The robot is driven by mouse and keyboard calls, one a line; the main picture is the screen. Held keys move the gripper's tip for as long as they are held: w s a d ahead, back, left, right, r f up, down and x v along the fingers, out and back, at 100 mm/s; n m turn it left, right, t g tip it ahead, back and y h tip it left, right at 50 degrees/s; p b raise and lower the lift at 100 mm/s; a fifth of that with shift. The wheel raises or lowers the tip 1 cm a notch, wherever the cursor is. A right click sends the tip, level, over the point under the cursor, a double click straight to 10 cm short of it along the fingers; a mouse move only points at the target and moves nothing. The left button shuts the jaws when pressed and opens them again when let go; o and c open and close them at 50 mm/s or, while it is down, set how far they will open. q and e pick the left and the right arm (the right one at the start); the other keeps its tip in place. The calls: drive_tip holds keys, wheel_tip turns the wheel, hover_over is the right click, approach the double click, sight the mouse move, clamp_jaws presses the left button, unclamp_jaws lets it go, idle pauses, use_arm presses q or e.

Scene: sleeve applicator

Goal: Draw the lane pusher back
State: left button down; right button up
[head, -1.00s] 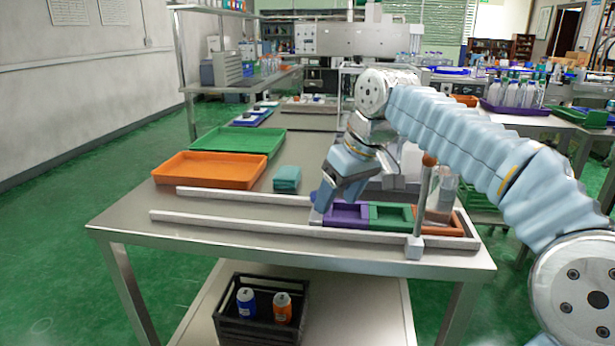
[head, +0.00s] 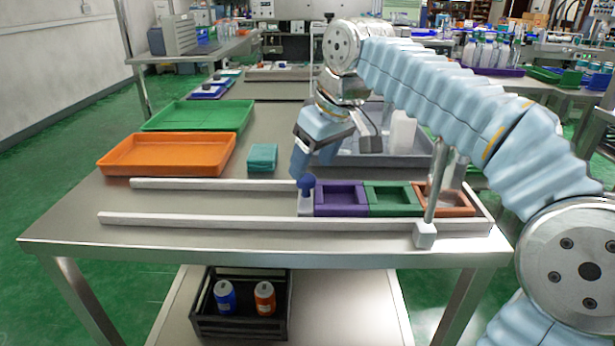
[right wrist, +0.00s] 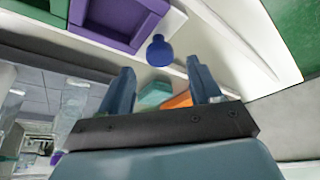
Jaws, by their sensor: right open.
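The lane pusher is a pale block (head: 306,204) topped by a dark blue knob (head: 306,183). It stands in the lane between two pale rails, directly left of the purple holder (head: 341,199). My right gripper (head: 308,160) is tilted, empty and just above and behind the knob in the head view. In the right wrist view its two fingers (right wrist: 160,88) are spread apart. The blue knob (right wrist: 159,50) shows beyond the fingertips, between their lines, not held. My left gripper is not in view.
Green (head: 390,199) and orange-brown (head: 443,200) holders follow the purple one. A metal post (head: 436,190) stands at the front rail's right end. The lane left of the pusher is clear. An orange tray (head: 168,154), a green tray (head: 198,114) and a teal block (head: 262,157) lie behind it.

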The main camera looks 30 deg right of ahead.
sight(306, 177)
drive_tip(key=shift+x, duration=1.85)
clamp_jaws()
